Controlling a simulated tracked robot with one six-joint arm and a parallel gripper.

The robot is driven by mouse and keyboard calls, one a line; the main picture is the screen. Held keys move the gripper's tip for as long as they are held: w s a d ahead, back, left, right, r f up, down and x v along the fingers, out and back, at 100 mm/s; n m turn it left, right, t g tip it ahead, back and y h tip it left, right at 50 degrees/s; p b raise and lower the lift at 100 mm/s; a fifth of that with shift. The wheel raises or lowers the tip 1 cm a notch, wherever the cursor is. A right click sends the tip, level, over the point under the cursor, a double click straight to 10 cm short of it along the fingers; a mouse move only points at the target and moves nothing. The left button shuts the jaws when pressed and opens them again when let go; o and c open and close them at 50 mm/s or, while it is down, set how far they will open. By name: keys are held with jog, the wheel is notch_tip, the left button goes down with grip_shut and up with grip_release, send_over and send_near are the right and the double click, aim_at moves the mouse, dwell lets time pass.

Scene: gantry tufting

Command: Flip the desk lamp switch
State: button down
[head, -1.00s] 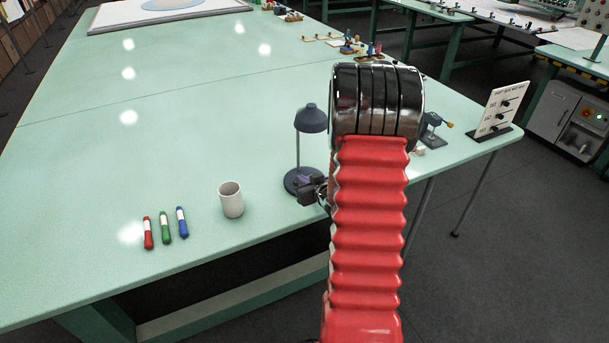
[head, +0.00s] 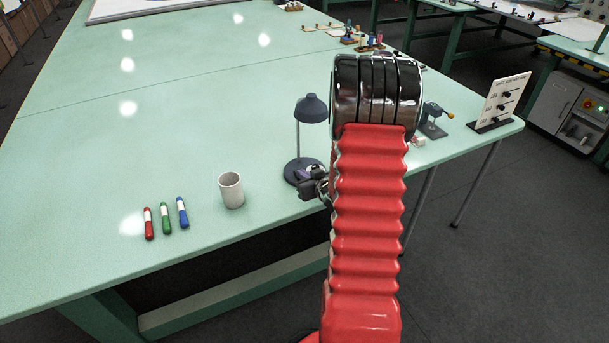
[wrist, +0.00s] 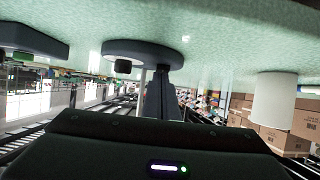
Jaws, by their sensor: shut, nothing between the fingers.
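The dark desk lamp (head: 311,108) stands upright near the table's front edge, left of my raised arm. Its round base (wrist: 130,50) shows in the wrist view, where the picture is upside down. A small dark knob (wrist: 122,66), which looks like the switch, sticks out from the base there. My gripper (head: 305,174) is at the front of the lamp base, partly hidden by my arm. In the wrist view its dark fingers (wrist: 162,70) are shut and empty, overlapping the base to the right of the knob. I cannot tell whether they touch it.
A white mug (head: 231,190) stands left of the lamp and also shows in the wrist view (wrist: 273,103). Red (head: 149,224), green (head: 166,218) and blue (head: 182,212) markers lie farther left. The table's left middle is clear.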

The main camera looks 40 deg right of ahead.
jog(key=shift+r, duration=0.75)
jog(key=shift+s+a+r, duration=0.1)
jog(key=shift+r, duration=0.7)
jog(key=s+f+v, duration=0.1)
jog(key=f+v, duration=0.1)
jog(key=v, duration=0.8)
jog(key=shift+s+r, duration=0.2)
jog(key=shift+a, duration=0.15)
